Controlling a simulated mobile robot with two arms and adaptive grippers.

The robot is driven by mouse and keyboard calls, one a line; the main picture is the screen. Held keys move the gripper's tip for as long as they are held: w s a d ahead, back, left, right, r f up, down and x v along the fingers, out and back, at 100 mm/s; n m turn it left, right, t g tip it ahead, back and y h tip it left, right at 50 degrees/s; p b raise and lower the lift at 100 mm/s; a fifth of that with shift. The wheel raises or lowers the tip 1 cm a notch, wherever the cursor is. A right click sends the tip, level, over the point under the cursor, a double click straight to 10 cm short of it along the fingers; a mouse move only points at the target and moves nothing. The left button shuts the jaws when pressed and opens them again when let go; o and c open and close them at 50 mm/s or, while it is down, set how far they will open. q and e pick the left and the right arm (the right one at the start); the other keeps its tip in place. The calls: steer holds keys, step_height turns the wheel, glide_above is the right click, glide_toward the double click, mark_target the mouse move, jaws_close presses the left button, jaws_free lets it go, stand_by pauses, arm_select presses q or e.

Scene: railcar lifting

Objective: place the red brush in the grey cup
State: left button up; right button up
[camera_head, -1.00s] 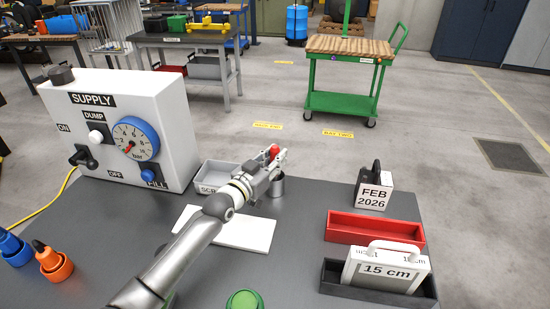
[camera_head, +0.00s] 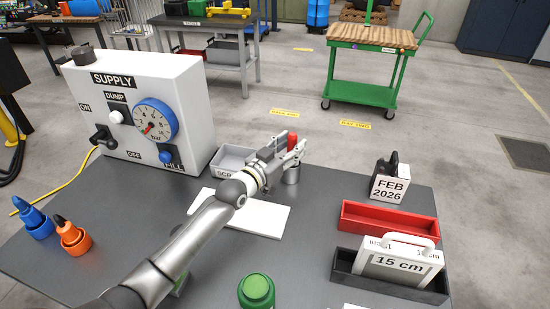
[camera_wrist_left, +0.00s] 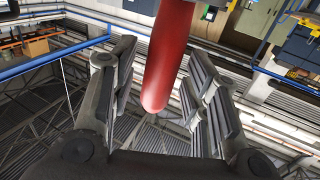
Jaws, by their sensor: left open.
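The red brush (camera_head: 292,139) stands roughly upright at my left gripper, above the grey cup (camera_head: 292,175) at the table's far edge. Its lower end is hidden behind the gripper, but it lines up with the cup's mouth. My left gripper (camera_head: 296,152) is open, with its fingers on either side of the brush. In the left wrist view the red handle (camera_wrist_left: 168,60) hangs between the spread fingers (camera_wrist_left: 160,85), with gaps on both sides. The cup does not show in that view. My right gripper is not in view.
A white supply box (camera_head: 145,105) with a gauge stands at the left. A grey tray (camera_head: 232,158) and a white plate (camera_head: 262,217) lie near the arm. A red tray (camera_head: 388,222) and a date block (camera_head: 388,185) are at the right.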

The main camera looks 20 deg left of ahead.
arm_select(q)
steer(key=v, duration=1.1)
steer(key=shift+b, duration=0.45)
